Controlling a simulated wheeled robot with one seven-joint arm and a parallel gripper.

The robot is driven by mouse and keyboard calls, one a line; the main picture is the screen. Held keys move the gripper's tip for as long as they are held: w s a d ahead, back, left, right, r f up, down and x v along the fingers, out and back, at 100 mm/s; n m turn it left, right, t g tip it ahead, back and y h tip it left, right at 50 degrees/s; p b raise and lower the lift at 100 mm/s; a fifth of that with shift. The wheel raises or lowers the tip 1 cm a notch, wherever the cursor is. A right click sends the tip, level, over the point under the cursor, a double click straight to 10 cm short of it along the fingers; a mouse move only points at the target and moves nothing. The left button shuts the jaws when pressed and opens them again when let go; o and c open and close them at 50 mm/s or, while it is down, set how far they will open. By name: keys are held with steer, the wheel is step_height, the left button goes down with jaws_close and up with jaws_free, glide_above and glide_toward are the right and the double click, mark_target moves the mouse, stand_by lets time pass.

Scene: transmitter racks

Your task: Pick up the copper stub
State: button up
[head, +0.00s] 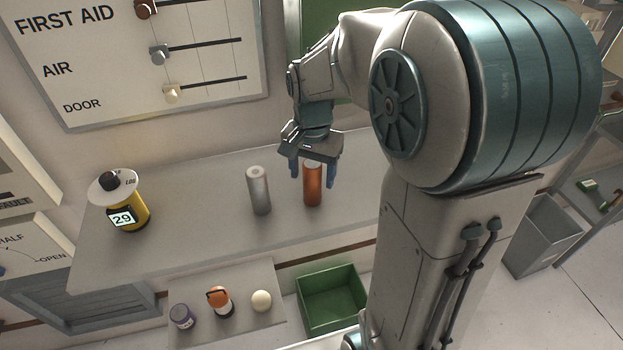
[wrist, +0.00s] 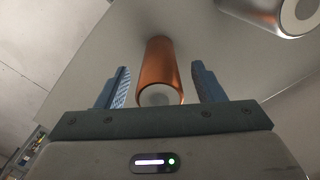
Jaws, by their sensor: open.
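The copper stub (head: 313,185) is an orange-brown cylinder standing upright on the grey shelf (head: 200,225) in the head view. My gripper (head: 312,178) is above and around it, with one blue finger on each side. In the wrist view the copper stub (wrist: 159,72) lies between the two fingers of my gripper (wrist: 160,88), with a visible gap on both sides. The gripper is open and holds nothing. The lower part of the right finger's surroundings is partly hidden by the stub in the head view.
A silver cylinder (head: 259,190) stands just left of the copper stub; it also shows at the upper right of the wrist view (wrist: 275,12). A yellow device (head: 127,207) reading 29 stands at the shelf's left. Below are a small ledge with several items and a green bin (head: 333,298).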

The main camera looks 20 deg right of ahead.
steer(key=shift+f, duration=0.4)
steer(key=c, duration=1.2)
steer(key=shift+r, duration=0.1)
